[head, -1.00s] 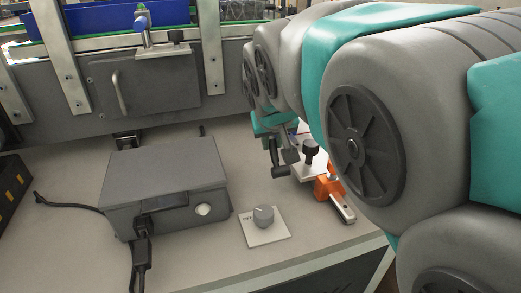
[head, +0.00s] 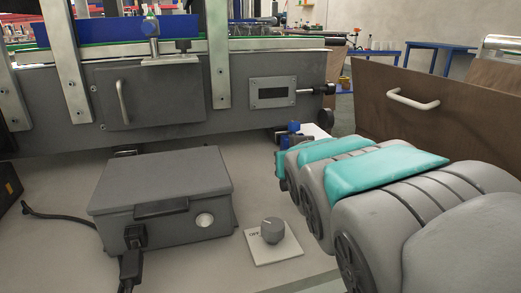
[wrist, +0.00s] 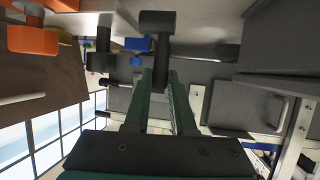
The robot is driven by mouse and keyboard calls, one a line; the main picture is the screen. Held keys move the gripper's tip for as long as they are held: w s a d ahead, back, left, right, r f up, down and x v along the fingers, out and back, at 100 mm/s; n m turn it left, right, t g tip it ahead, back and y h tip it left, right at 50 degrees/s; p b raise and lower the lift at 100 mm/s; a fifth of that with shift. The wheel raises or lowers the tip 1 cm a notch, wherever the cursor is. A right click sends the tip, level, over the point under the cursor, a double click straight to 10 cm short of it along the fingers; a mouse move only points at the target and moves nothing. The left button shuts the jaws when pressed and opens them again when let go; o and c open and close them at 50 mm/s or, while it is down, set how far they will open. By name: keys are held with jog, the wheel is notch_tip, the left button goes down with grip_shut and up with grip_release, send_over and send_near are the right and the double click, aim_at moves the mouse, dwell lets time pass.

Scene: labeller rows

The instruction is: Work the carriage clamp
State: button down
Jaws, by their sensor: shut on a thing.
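In the wrist view my gripper (wrist: 161,76) has its two long dark fingers close together. They are shut on the stem of a black T-shaped piece (wrist: 157,22), whose crossbar sticks out beyond the fingertips. An orange part (wrist: 32,40) and a black knob (wrist: 102,52) show at the upper left of the wrist view, apart from the fingers. A blue knob (wrist: 138,45) is close behind the T-shaped piece. In the head view my arm hides the gripper and the orange part. I cannot tell which of these parts is the carriage clamp.
A grey box (head: 165,185) with a cable and a dial on a white plate (head: 272,240) stand on the bench left of my arm. The conveyor's grey side panel (head: 150,95) runs behind. A brown panel with a handle (head: 435,110) is at the right.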

dwell(0.4)
jog(key=c, duration=0.8)
grip_release()
jog(key=shift+o, duration=0.2)
jog(key=shift+s, duration=0.1)
jog(key=v, duration=0.7)
jog(key=shift+s, duration=0.35)
jog(key=shift+r, duration=0.15)
